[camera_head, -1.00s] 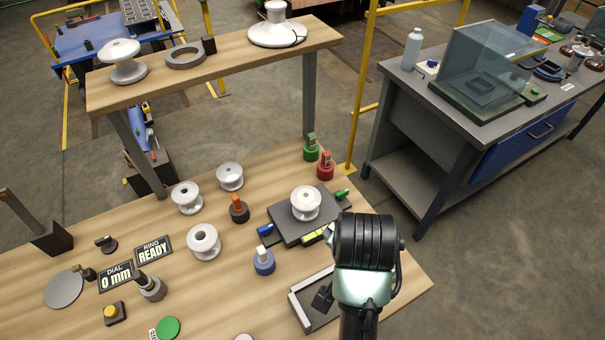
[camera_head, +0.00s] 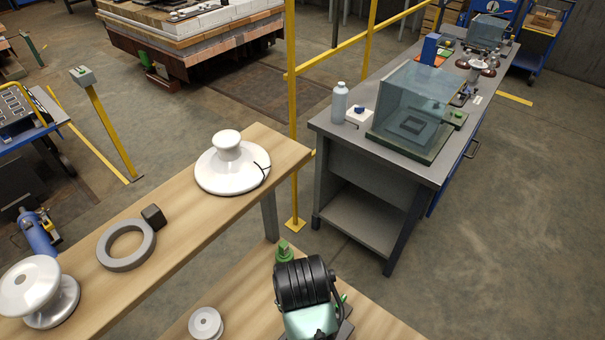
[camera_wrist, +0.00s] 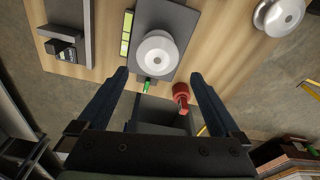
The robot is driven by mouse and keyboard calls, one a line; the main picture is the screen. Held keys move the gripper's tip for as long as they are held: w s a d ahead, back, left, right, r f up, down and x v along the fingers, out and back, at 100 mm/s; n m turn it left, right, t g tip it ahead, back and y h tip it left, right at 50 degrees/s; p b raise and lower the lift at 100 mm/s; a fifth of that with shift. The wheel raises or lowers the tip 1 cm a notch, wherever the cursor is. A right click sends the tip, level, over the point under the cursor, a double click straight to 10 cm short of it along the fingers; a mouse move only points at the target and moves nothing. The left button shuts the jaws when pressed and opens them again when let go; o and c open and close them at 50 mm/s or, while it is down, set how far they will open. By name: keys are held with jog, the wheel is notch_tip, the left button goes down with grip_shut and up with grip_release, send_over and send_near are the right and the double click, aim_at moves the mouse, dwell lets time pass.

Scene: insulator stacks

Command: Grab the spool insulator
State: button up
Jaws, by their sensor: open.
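A white spool insulator (camera_wrist: 158,54) stands on a dark grey plate (camera_wrist: 178,17) in the wrist view, its round top facing the camera. My gripper (camera_wrist: 159,74) is open, with its two dark fingers apart on either side below the spool; nothing is between them. The fingertips appear close to the spool's near edge, and I see no contact. Another white spool (camera_wrist: 279,14) is at the top right. In the head view, a white spool (camera_head: 206,323) stands on the table and a larger one (camera_head: 40,291) on the shelf.
A red-topped fitting (camera_wrist: 181,92) and a small green piece (camera_wrist: 148,87) sit near the fingers. The raised shelf (camera_head: 190,225) holds a grey ring (camera_head: 126,244), a dark block (camera_head: 153,216) and a wide white insulator (camera_head: 232,164). A side bench (camera_head: 335,135) stands to the right.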

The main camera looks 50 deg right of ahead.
jog(key=f, duration=0.4)
jog(key=shift+s+d+f, duration=0.2)
jog(key=shift+d+f, duration=0.05)
jog(key=shift+f, duration=0.15)
jog(key=shift+w+d+f+p, duration=0.1)
jog(key=shift+d+f+p, duration=0.05)
jog(key=shift+f, duration=0.9)
jog(key=shift+d+f+p, duration=0.1)
jog(key=shift+f+p, duration=0.05)
jog(key=shift+f, duration=0.9)
jog(key=shift+w+d+f+p, duration=0.1)
jog(key=shift+d+f+p, duration=0.05)
jog(key=shift+f, duration=0.9)
jog(key=c, duration=1.5)
